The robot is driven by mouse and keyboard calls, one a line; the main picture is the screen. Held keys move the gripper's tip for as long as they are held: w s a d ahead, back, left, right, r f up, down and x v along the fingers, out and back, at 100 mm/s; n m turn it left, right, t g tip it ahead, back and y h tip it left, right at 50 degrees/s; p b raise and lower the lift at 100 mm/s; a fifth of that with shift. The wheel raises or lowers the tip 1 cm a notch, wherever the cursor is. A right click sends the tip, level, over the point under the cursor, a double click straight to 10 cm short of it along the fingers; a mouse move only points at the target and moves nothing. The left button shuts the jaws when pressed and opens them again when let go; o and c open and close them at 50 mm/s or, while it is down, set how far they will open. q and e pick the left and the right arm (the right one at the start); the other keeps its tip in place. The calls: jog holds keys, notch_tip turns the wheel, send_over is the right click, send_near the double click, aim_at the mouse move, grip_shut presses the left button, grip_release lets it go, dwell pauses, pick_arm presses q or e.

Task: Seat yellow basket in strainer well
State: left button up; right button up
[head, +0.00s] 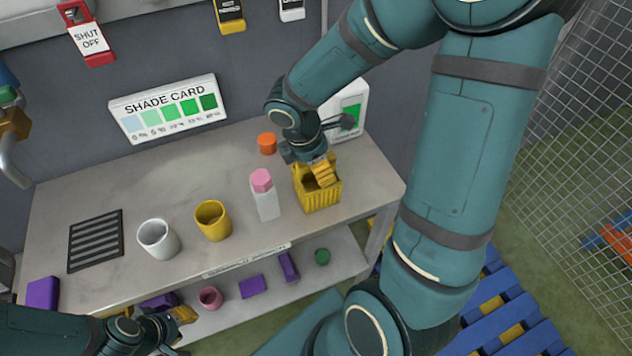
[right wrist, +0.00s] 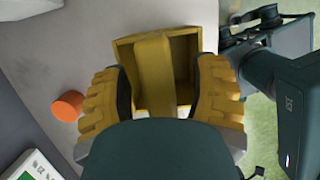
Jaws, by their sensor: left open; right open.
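The yellow basket (head: 318,198) stands upright on the grey bench near its right end. In the right wrist view, the basket (right wrist: 187,42) is seen from above with a broad yellow handle (right wrist: 153,75) across its opening. My right gripper (head: 322,172) is over the basket, its yellow fingers apart on either side of the handle; contact is not clear. My left gripper (head: 185,318) is low at the bottom left, in front of the bench, away from the basket. A dark slotted grate (head: 95,240) lies at the bench's left end; I cannot tell whether it is the strainer well.
A white bottle with a pink cap (head: 265,200) stands just left of the basket. A yellow cup (head: 213,221), a white cup (head: 158,238) and an orange cylinder (head: 267,143) are also on the bench. The lower shelf (head: 335,262) holds several small items.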

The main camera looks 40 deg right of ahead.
grip_shut()
